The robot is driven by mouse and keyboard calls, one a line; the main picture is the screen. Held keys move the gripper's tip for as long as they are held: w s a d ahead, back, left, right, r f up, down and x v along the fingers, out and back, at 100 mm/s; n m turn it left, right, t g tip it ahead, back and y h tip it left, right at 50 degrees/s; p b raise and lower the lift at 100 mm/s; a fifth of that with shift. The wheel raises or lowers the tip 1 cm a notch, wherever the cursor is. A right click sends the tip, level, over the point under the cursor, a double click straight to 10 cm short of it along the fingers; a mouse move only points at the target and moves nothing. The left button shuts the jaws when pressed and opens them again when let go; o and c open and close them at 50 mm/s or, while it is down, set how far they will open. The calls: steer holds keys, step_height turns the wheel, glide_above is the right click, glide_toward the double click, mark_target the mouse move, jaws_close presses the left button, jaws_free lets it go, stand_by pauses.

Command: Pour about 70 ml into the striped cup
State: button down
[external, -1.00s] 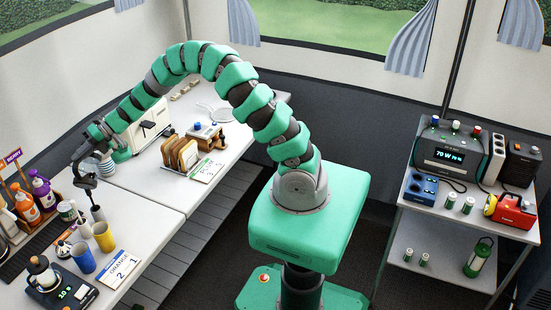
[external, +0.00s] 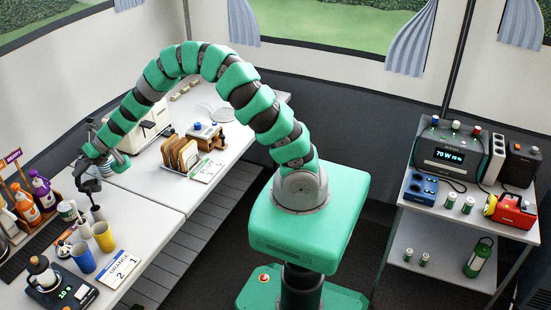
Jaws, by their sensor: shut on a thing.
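My arm reaches down over the left worktop. My gripper (external: 89,180) is near the worktop's back edge, small and dark in the picture. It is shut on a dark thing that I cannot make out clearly. I cannot pick out the striped cup for certain: a small white cup-like thing with green marks (external: 66,211) stands left of the gripper. A pale striped vessel seen earlier behind the gripper is now covered by my arm. A blue cup (external: 83,259) and a yellow cup (external: 103,237) stand in front of the gripper.
A dark-handled pale thing (external: 97,213) stands close to the gripper. Orange (external: 27,207) and purple (external: 43,192) bottles stand at the left. A scale (external: 62,291) with a pot, a price card (external: 119,268) and a toast rack (external: 181,153) are nearby. The worktop (external: 150,199) is bare right of the gripper.

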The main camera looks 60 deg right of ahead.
mark_target(80, 183)
steer(key=a+f+h+b, duration=0.1)
steer(key=s+a+f+n+h+b, duration=0.1)
steer(key=f+b, duration=0.1)
steer(key=shift+s+a+t, duration=0.1)
steer(key=shift+a+t, duration=0.2)
steer(key=shift+a, duration=0.1)
steer(key=shift+s+a+r+n+t+h+p, duration=0.3)
steer(key=shift+a+r+n+h+p, duration=0.25)
steer(key=shift+h, duration=0.3)
steer(key=shift+s+a+r+n+t+h+p, duration=0.15)
steer(key=shift+a+r+n+t+h+p, duration=0.25)
steer(key=shift+r+h, duration=0.35)
steer(key=shift+f, duration=0.1)
steer(key=shift+s, duration=0.1)
